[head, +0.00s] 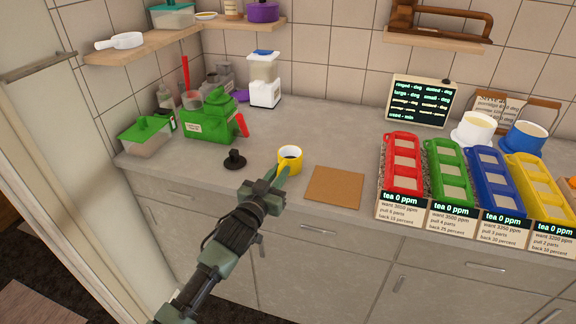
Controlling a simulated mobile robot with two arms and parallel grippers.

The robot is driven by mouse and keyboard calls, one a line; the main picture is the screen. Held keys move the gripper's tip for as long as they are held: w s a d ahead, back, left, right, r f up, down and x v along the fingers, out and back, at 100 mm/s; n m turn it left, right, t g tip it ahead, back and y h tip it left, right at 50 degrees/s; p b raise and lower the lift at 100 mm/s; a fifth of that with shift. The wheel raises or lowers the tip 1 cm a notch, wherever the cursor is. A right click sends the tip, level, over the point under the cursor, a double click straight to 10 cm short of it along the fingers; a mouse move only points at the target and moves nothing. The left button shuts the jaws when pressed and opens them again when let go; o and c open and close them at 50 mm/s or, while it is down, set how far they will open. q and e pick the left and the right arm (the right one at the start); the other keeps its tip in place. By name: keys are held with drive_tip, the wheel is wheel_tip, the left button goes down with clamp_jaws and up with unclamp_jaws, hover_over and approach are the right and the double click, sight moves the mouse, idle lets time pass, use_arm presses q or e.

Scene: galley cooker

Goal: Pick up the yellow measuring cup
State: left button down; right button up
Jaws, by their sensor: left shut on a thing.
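The yellow measuring cup (291,157) is upright at the front of the grey counter, left of a brown square mat. My left gripper (281,174) reaches it from the front left and is shut on the near side of the cup. My right gripper is not in view.
A small black knob-like object (235,160) stands close left of the cup, and the brown mat (335,187) lies close right. A green machine (210,118) stands behind left. Red (403,160), green, blue and yellow trays fill the right side. The counter behind the cup is clear.

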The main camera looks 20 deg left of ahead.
use_arm(q)
drive_tip(key=shift+r, duration=0.15)
wheel_tip(320, 180, up, 20)
idle(0.7)
drive_tip(key=shift+f, duration=0.2)
